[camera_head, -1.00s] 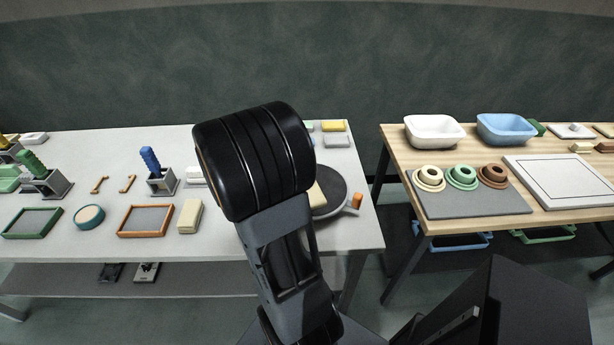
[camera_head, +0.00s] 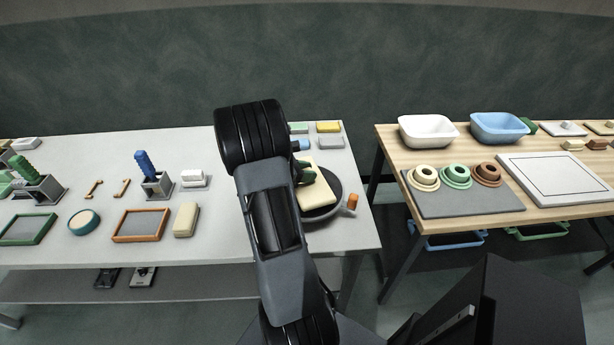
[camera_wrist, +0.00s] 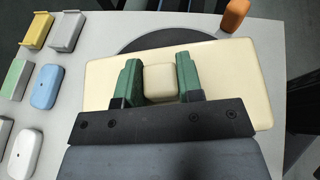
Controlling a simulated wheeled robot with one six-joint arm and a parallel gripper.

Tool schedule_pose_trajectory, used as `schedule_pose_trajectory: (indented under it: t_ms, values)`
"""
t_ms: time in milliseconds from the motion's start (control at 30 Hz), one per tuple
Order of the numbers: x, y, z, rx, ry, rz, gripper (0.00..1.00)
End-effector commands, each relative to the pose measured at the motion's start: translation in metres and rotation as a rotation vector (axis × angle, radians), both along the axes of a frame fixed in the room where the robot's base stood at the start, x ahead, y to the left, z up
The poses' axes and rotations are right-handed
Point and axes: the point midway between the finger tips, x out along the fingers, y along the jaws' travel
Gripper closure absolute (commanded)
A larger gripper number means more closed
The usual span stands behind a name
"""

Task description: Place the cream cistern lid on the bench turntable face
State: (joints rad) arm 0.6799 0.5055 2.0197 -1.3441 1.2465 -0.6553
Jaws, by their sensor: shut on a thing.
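The cream cistern lid (camera_wrist: 228,65) is a flat rectangular slab with a square knob (camera_wrist: 159,84) in its middle. My gripper (camera_wrist: 156,80) has its two green fingers on either side of the knob and is shut on it. In the head view the lid (camera_head: 318,195) shows beside my arm, over the dark round turntable face (camera_head: 349,183). The turntable's dark rim also shows behind the lid in the wrist view (camera_wrist: 180,38). I cannot tell whether the lid touches the face. My arm hides the lid's left part in the head view.
An orange block (camera_wrist: 234,15) stands at the turntable's edge, close to the lid. Yellow (camera_wrist: 38,31), grey, green, blue and white pieces lie left of the lid in the wrist view. A wooden table (camera_head: 470,225) with basins stands to the right, across a gap.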

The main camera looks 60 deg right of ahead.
Motion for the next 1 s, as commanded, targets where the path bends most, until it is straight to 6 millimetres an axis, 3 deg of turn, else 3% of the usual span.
schedule_pose_trajectory:
  t_ms: [200, 667, 700, 933, 1000]
  values:
    - [0.000, 0.000, -0.017, -0.003, 0.002, 0.001, 1.00]
    - [0.000, 0.000, -0.022, -0.004, 0.000, 0.000, 1.00]
    - [0.000, 0.001, -0.024, 0.000, 0.000, 0.000, 0.64]
    - [0.000, 0.001, -0.023, 0.000, 0.000, 0.000, 0.42]
    - [0.000, 0.001, -0.023, 0.000, 0.000, 0.000, 0.41]
